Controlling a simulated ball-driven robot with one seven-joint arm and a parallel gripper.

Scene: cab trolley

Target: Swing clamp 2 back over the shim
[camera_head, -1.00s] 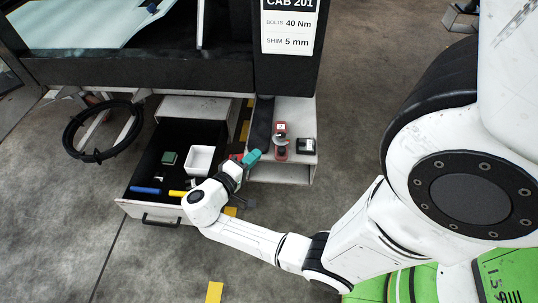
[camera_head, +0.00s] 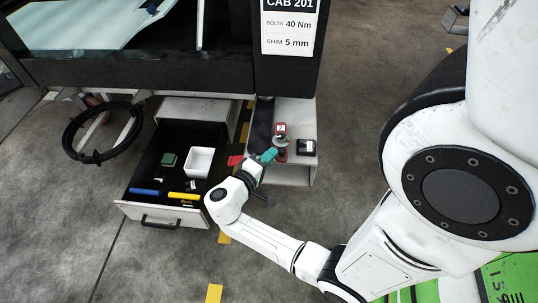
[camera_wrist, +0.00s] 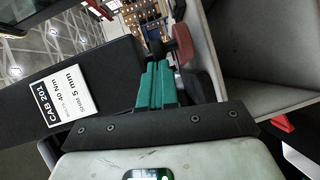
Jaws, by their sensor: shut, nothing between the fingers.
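My gripper (camera_head: 268,155) has teal fingers and is shut and empty. It is at the front left of a red-topped upright part (camera_head: 281,130) with a small white label, on the pale open-fronted stand. In the wrist view the teal fingers (camera_wrist: 157,88) point towards a red piece with a dark stem (camera_wrist: 182,44), close beyond the tips; I cannot tell whether they touch. The label is too small to read, so I cannot tell which part is clamp 2. I cannot make out the shim.
A dark block (camera_head: 306,147) stands on the pale stand (camera_head: 294,174). A black ring (camera_head: 72,145) hangs at the far left.

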